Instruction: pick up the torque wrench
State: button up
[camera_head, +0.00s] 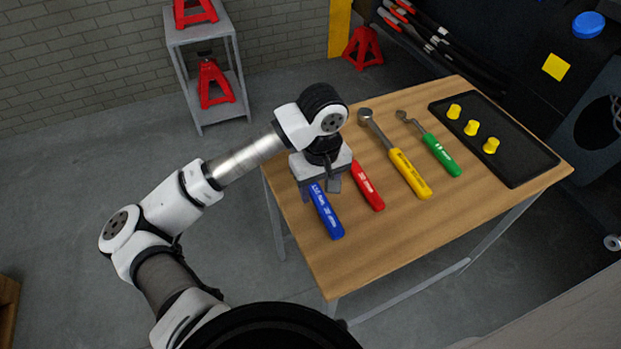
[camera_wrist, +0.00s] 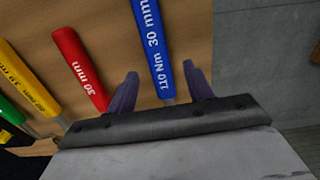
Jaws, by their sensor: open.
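The torque wrench has a blue handle (camera_head: 327,213) marked in Nm and mm and lies on the wooden table. In the wrist view the blue handle (camera_wrist: 152,42) runs between the two fingers of my gripper (camera_wrist: 160,70), nearer the middle than either finger. My gripper (camera_head: 320,186) is open and empty over the handle, and both fingers look clear of it. The wrench's head end is hidden behind my gripper and wrist in the head view. I cannot tell the exact height of the fingertips above the table.
Just right of the blue handle lies a red-handled tool (camera_head: 367,187). Further right are a yellow-handled ratchet (camera_head: 408,174) and a green-handled wrench (camera_head: 441,155). A black tray (camera_head: 512,165) holds yellow caps. The table's left edge is close to the blue handle.

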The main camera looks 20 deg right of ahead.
jog(key=shift+f, duration=1.1)
grip_shut()
